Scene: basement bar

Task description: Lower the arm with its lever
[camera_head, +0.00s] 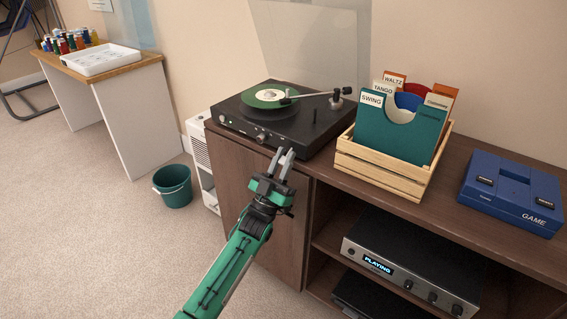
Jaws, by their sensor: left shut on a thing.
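The black turntable (300,128) sits on the brown cabinet at the back, with a green record (246,99) on its platter. The silver tonearm (315,96) reaches left from its pivot at the right, with its head over the record's right side. I cannot tell whether the needle touches the record. A small dark upright post (315,115) stands on the deck; I cannot make out a lever for certain. My left gripper (285,153) is at the turntable's front edge, its fingers close together on something too small or hidden to make out. My right gripper is out of view.
A wooden crate (380,174) of record sleeves stands right of the turntable, then a blue game console (512,193). A silver receiver reading "PLAYING" (410,274) sits on the shelf below. A clear lid (310,45) stands raised behind. A green bucket (173,187) stands on the carpet.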

